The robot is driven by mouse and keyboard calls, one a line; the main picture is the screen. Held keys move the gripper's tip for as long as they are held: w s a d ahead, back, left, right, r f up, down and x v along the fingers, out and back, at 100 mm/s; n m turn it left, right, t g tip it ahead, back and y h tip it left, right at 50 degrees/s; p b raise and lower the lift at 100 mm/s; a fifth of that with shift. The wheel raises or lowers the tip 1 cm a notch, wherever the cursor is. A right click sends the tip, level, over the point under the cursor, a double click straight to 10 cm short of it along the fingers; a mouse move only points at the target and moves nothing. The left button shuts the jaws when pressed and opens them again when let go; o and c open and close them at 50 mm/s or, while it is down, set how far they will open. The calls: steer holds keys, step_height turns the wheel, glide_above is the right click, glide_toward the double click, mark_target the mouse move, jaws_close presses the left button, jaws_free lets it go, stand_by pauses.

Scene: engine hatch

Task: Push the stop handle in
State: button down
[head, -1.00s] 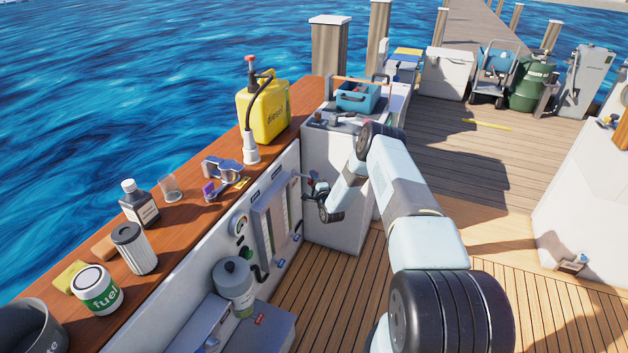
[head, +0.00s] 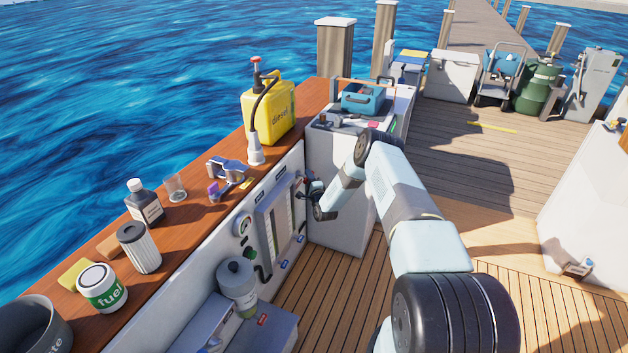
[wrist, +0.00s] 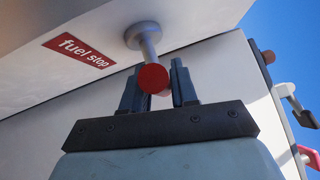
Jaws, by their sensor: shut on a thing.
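The stop handle is a red round knob (wrist: 152,78) on a grey stem, which runs into a round collar on the white panel beside the red "fuel stop" label (wrist: 79,50) in the wrist view. A length of stem shows between knob and collar. My gripper (wrist: 156,86) is shut on the handle, one dark finger on each side of the knob. In the head view my gripper (head: 308,187) is at the far end of the white side panel; there it is small and the handle cannot be made out.
A wooden ledge (head: 195,200) above the panel carries a yellow diesel can (head: 268,110), bottles and a fuel tin. A white cabinet (head: 345,220) stands close beside my gripper. The wooden deck (head: 345,300) has free room.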

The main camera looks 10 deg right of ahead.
steer(key=c, duration=1.3)
jaws_free()
steer(key=shift+a, duration=0.3)
steer(key=shift+c, duration=0.2)
steer(key=shift+o, duration=0.8)
steer(key=shift+f, duration=0.2)
steer(key=shift+o, duration=1.1)
steer(key=shift+d+r, duration=0.1)
steer(key=s+d+f, duration=0.2)
steer(key=s, duration=1.1)
steer(key=shift+s, duration=0.2)
